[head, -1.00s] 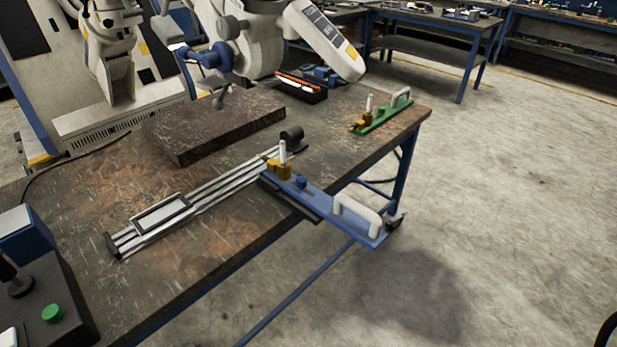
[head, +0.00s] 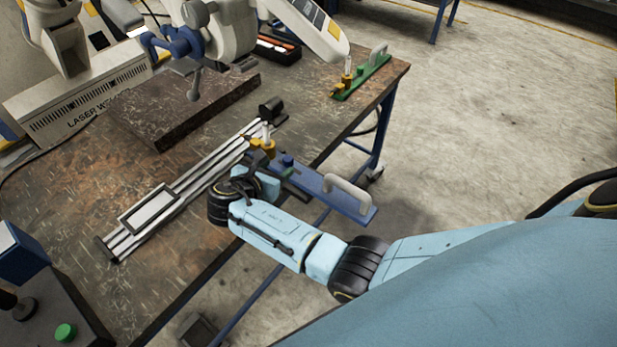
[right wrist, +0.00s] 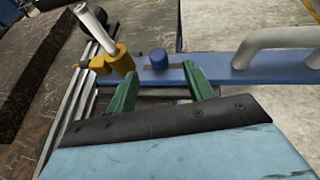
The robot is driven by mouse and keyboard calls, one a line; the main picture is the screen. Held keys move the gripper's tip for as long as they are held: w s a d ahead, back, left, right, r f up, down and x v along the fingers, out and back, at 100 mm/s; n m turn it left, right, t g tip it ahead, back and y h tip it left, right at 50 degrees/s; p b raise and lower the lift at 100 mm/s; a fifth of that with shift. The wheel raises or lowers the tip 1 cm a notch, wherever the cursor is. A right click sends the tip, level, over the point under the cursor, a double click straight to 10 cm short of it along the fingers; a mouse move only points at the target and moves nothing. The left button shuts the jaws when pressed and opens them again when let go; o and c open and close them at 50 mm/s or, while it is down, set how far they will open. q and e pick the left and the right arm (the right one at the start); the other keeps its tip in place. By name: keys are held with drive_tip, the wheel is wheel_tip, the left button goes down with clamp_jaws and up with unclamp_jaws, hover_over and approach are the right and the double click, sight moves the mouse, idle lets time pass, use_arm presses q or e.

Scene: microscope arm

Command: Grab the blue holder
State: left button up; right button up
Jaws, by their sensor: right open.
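The blue holder (head: 336,193) is a long flat blue plate with a white arched handle (head: 347,194), a blue knob (head: 286,161) and a yellow clamp with a white pin (head: 265,142). It lies across the table's front edge, its handle end sticking out past it. In the right wrist view the blue plate (right wrist: 227,68) runs across the top. My right gripper (right wrist: 160,84) is open, with its green fingers at the plate's near edge on either side of the blue knob. I cannot tell whether they touch it. In the head view my right wrist partly hides the plate. My left gripper is not in view.
A silver rail (head: 185,190) with a grey frame lies on the worn table. A dark metal slab (head: 165,118) and a robot arm with a blue joint stand behind. A green holder (head: 362,77) lies at the back right corner. A control box (head: 50,310) sits front left.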

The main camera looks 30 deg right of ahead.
sight(285, 162)
drive_tip(key=shift+x, duration=1.2)
drive_tip(key=b+x, duration=0.1)
drive_tip(key=x, duration=0.4)
drive_tip(key=shift+a+f+b, duration=0.1)
drive_tip(key=shift+a+b, duration=0.05)
drive_tip(key=shift+b, duration=0.2)
drive_tip(key=shift+c, duration=0.4)
clamp_jaws()
